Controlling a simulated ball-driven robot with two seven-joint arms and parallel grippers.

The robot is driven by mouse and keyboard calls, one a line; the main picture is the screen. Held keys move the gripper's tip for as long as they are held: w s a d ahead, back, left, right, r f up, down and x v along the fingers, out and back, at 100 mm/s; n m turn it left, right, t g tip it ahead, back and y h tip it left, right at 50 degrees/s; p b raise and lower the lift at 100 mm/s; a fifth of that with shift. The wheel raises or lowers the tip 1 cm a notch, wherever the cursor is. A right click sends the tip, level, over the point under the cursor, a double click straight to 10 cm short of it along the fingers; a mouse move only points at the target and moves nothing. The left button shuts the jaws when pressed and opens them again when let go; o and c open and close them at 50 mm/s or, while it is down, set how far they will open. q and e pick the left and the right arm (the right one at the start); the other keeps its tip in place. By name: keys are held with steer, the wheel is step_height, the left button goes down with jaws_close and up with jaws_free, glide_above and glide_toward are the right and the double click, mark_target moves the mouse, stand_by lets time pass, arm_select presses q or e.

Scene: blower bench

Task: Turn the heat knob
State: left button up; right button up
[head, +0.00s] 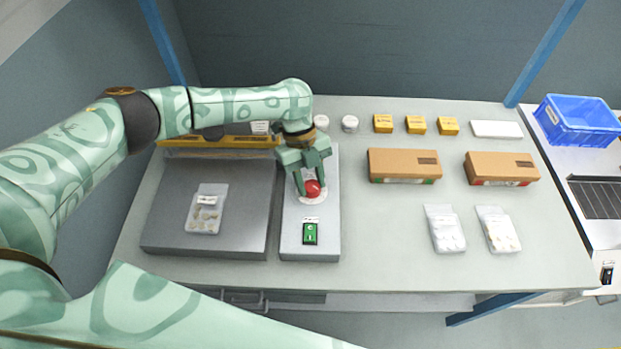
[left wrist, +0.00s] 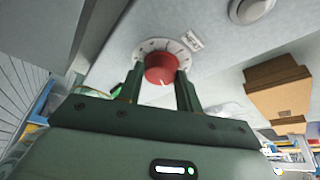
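The heat knob (head: 312,188) is red and sits on a round white dial on the narrow grey panel (head: 310,246). In the left wrist view the knob (left wrist: 161,68) shows a white mark on its face, with dial ticks around its far side. My left gripper (head: 310,184) reaches down to it from above. Its two fingers (left wrist: 159,82) stand on either side of the knob, close against it with no clear gap. The exact contact is hard to see. My right gripper is not in view.
A green switch (head: 310,233) is on the panel in front of the knob. A grey plate (head: 165,225) with a small bag (head: 207,209) lies to the left. Brown boxes (head: 404,165) and clear bags (head: 444,229) lie to the right. A blue crate (head: 577,122) stands at far right.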

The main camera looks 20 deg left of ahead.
arm_select(q)
steer(key=shift+c, duration=0.7)
steer(key=shift+s+r+n+h+p, duration=0.1)
steer(key=shift+r+n+h+p, duration=0.15)
steer(key=shift+n+p, duration=1)
steer(key=n+t+p, duration=0.2)
steer(key=n+p, duration=0.2)
steer(key=n+t+p, duration=0.2)
steer(key=n+p, duration=0.3)
steer(key=shift+s+h, duration=0.2)
steer(key=shift+h, duration=0.15)
steer(key=n+t+p, duration=0.1)
steer(key=n+p, duration=0.1)
steer(key=n+y+p, duration=0.1)
steer(key=n+p, duration=0.2)
steer(key=n+t+p, duration=0.1)
steer(key=n+p, duration=0.2)
steer(key=shift+s+d+t+y, duration=0.15)
steer(key=shift+s+t+y, duration=0.05)
steer(key=shift+t+y, duration=0.1)
steer(key=shift+f+n+t+y+p, duration=0.1)
steer(key=shift+n+t+y+p, duration=0.25)
steer(key=shift+n+p, duration=0.7)
steer(key=shift+f+n+y+p, duration=0.1)
steer(key=shift+n+y+p, duration=0.35)
steer(key=shift+n, duration=0.65)
